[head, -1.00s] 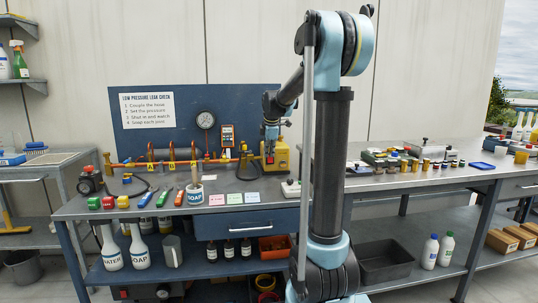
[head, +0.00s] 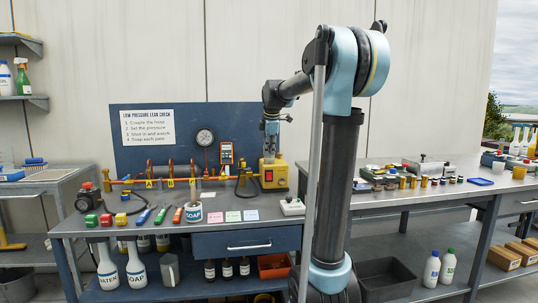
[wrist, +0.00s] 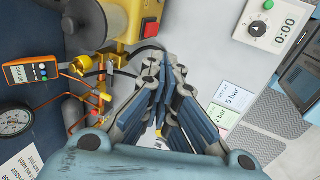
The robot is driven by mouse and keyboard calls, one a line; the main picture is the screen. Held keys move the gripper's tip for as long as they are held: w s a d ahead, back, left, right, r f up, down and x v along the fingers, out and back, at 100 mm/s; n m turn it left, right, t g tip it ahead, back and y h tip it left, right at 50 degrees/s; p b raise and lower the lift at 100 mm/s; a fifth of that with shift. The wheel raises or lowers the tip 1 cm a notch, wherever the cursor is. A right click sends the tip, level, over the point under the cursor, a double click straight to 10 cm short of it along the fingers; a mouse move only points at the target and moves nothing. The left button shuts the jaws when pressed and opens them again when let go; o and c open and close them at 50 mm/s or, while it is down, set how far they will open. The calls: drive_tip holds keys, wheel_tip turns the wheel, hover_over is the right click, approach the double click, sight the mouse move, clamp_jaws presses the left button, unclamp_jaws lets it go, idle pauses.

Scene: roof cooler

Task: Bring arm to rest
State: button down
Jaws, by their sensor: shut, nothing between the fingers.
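My arm rises in front of the bench in the head view and bends over at the top toward the back board. My gripper (head: 270,154) points down over the yellow machine with the red switch (head: 279,176). It looks a little above or in front of that machine; contact cannot be told. In the wrist view the fingers of my gripper (wrist: 165,76) are together and hold nothing. The yellow machine (wrist: 120,30) shows at the top left there.
The blue board (head: 190,155) carries a gauge (head: 204,137) and orange pipework. The grey bench (head: 265,229) holds a soap pot (head: 194,212), coloured cards and a white timer (head: 292,206). Small bottles and trays stand to the right. The air above the bench front looks clear.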

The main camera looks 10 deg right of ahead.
drive_tip(key=s+d+f+m, duration=0.2)
drive_tip(key=s+f+m, duration=0.4)
drive_tip(key=s+f, duration=0.3)
drive_tip(key=s+d+f+m+g, duration=0.1)
drive_tip(key=s+f+m, duration=0.5)
drive_tip(key=s, duration=1.2)
drive_tip(key=s+d+f+m+g, duration=0.1)
drive_tip(key=s+f+m, duration=0.5)
drive_tip(key=s+f, duration=0.7)
drive_tip(key=shift+s+d, duration=0.5)
drive_tip(key=shift+d, duration=0.4)
